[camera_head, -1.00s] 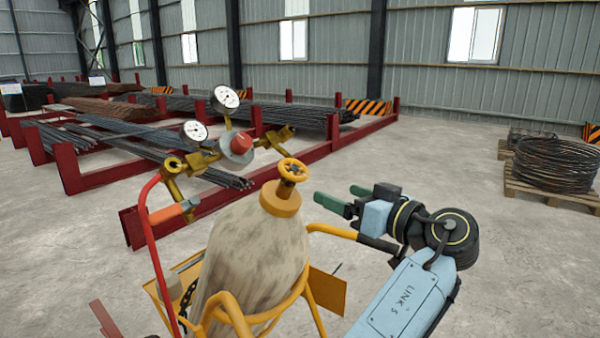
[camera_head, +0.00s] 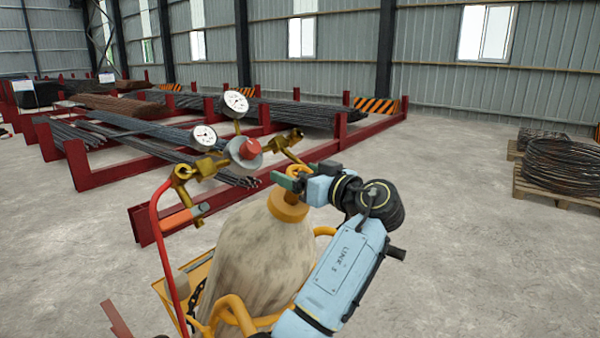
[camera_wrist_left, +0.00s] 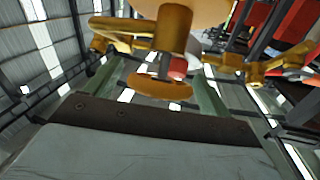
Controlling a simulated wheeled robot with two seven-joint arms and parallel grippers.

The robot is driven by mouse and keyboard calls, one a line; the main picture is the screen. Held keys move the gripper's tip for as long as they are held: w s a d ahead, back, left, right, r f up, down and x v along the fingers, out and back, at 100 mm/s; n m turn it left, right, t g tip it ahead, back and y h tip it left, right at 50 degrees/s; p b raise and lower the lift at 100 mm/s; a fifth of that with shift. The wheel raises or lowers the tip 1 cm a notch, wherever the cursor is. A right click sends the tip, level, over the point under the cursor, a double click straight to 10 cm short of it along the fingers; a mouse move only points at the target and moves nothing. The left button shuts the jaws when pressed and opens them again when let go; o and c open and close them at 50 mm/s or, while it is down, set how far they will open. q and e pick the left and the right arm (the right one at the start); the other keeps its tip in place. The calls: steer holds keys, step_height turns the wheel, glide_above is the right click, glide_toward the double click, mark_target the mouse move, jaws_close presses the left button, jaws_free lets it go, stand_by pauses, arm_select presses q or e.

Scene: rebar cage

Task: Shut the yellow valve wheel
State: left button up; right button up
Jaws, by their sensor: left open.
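The yellow valve wheel (camera_head: 299,168) sits on top of the pale gas cylinder (camera_head: 256,255), partly hidden behind my left gripper (camera_head: 291,178). In the left wrist view the wheel (camera_wrist_left: 156,88) lies between the two green fingers, which stand apart, one on each side. The left gripper (camera_wrist_left: 152,94) is open at the wheel; I cannot tell whether a finger touches it. My right gripper is out of view.
Two white gauges (camera_head: 236,101) and brass fittings with a red knob (camera_head: 249,149) stand just left of the wheel. A yellow cart with a red hose (camera_head: 162,240) holds the cylinder. Red racks of rebar lie behind. Wire coils (camera_head: 563,164) lie on a pallet at right.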

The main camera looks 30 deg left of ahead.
arm_select(q)
steer(key=c, duration=1)
steer(key=shift+o, duration=0.2)
